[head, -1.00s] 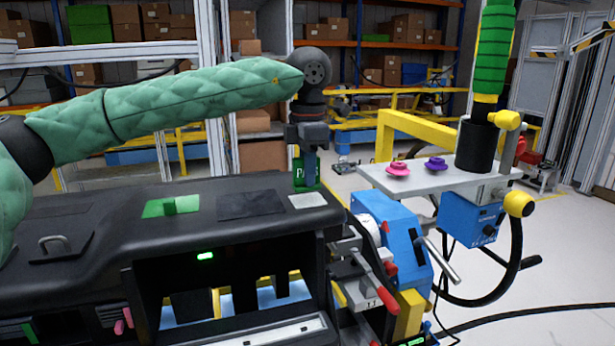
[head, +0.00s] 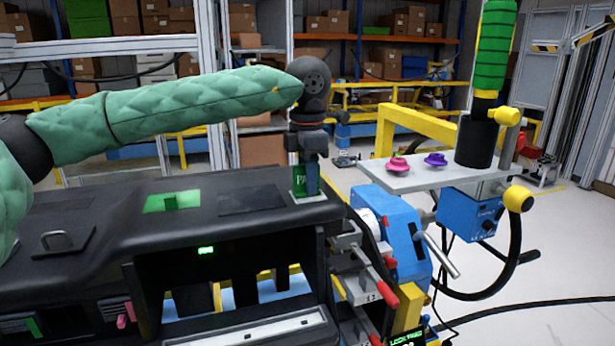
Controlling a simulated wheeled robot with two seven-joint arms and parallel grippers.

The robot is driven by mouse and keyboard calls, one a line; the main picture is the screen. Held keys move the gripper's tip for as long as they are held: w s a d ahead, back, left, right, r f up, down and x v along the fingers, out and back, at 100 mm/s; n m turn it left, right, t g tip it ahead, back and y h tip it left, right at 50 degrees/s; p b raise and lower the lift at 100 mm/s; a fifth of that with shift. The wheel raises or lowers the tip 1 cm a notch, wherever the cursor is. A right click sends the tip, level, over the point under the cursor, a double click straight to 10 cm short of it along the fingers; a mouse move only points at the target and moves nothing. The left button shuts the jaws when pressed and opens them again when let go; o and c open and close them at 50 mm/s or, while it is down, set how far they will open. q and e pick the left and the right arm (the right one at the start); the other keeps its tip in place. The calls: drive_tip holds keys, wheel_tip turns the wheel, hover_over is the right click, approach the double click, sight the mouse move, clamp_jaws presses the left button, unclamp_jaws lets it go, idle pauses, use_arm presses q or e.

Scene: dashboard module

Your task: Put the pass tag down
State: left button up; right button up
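The green pass tag (head: 299,182) stands upright at the right end of the black dashboard module (head: 110,215), over a pale square pad (head: 317,199). Its lower edge appears to meet the pad, though I cannot tell whether it bears on it. My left gripper (head: 306,180) points straight down with its fingers around the tag, and looks shut on it. The finger partly hides the tag's right side and lettering. My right gripper is not in view.
A blue fixture with red-tipped levers (head: 392,230) stands to the right. A grey shelf (head: 420,176) carries a pink knob (head: 398,165) and a purple knob (head: 435,159).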

use_arm(q)
drive_tip(key=shift+r, duration=0.1)
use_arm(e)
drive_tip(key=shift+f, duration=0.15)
